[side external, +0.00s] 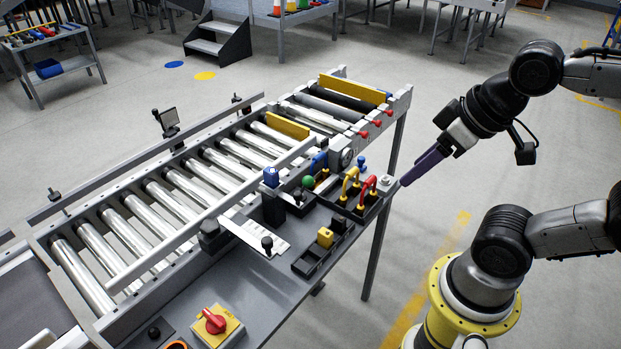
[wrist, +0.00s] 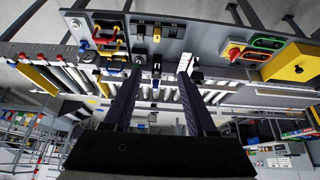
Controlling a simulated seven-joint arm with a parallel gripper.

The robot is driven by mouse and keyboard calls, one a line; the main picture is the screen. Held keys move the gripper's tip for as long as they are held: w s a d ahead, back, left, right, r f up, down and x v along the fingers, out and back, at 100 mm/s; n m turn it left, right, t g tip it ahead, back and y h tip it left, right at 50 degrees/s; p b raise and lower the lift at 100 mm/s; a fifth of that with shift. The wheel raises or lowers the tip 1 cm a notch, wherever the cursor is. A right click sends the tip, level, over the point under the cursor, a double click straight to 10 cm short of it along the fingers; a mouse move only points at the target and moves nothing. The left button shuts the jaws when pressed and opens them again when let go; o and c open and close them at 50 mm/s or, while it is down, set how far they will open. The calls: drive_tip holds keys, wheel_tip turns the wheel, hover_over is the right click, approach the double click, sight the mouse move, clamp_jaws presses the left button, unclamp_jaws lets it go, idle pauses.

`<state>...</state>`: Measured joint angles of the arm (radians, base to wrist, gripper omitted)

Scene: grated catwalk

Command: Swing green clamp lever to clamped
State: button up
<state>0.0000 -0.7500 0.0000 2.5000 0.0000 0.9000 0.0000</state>
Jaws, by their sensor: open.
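A green rounded knob or lever end (side external: 308,182) shows in the side view on the grey bench, beside a blue handle (side external: 318,161). Its lever shape and whether it is clamped are too small to tell. My gripper (side external: 403,183) is in the air to the right of the bench end, apart from the handles. In the wrist view, my gripper (wrist: 160,73) has two dark fingers spread wide with nothing held between them. The bench fixtures lie beyond the fingertips there.
Yellow (side external: 350,179) and red (side external: 369,187) looped handles stand between the green part and my gripper. A roller conveyor (side external: 180,198) runs behind the bench. A red rotary knob (side external: 215,320) sits at the front. The floor right of the bench is clear.

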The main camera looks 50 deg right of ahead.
idle(0.3)
drive_tip(key=shift+o, duration=1.1)
drive_tip(key=w+r+n, duration=0.4)
drive_tip(key=w+r, duration=0.1)
drive_tip(key=w, duration=0.1)
drive_tip(key=n+g, duration=0.3)
drive_tip(key=g, duration=0.2)
hover_over(308, 177)
wheel_tip(308, 177, down, 16)
drive_tip(key=shift+h, duration=0.3)
wheel_tip(308, 177, down, 13)
drive_tip(key=shift+r, duration=0.15)
